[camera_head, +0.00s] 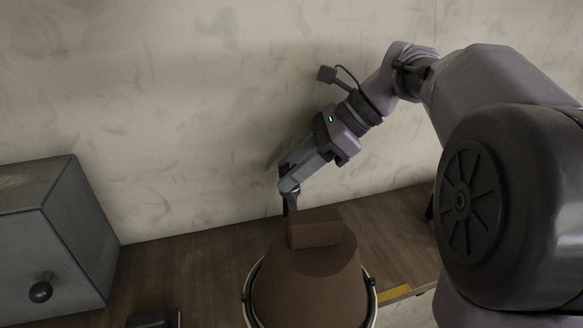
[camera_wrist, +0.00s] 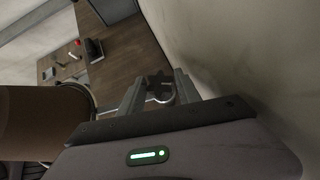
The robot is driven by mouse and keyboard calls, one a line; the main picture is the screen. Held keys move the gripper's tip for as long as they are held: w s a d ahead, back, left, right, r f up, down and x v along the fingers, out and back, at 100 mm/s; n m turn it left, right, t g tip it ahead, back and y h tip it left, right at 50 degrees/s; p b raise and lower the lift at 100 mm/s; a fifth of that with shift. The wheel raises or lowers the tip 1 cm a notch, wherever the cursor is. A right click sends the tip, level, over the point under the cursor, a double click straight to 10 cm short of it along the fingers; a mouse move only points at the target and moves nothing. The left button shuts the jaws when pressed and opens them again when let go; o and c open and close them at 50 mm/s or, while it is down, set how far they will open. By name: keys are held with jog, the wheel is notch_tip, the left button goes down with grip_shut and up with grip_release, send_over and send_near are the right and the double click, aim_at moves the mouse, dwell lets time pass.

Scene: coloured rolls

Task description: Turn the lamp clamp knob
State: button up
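The lamp has a brown shade (camera_head: 310,285) with a block-like top and a pale ring around its lower part; it stands at the bottom middle of the head view. The shade also shows at the left edge of the wrist view (camera_wrist: 35,118). A dark star-shaped knob (camera_wrist: 159,87), which looks like the clamp knob, sits between my fingertips in the wrist view, with a pale curved metal piece beside it. My gripper (camera_head: 289,182) is behind the lamp, close to the wall, pointing down-left. Its fingers (camera_wrist: 158,80) are apart, on either side of the knob, with small gaps visible.
A grey cabinet (camera_head: 50,245) with a round knob stands at the left on the wooden table (camera_head: 185,262). The wall (camera_head: 180,110) rises close behind my gripper. In the wrist view, a black object (camera_wrist: 94,50) and a small red one (camera_wrist: 77,43) lie on the wood.

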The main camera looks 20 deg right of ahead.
jog(key=shift+o, duration=1.1)
jog(key=p+v, duration=0.3)
jog(key=v, duration=1.4)
jog(key=shift+d, duration=0.25)
jog(key=shift+r, duration=0.15)
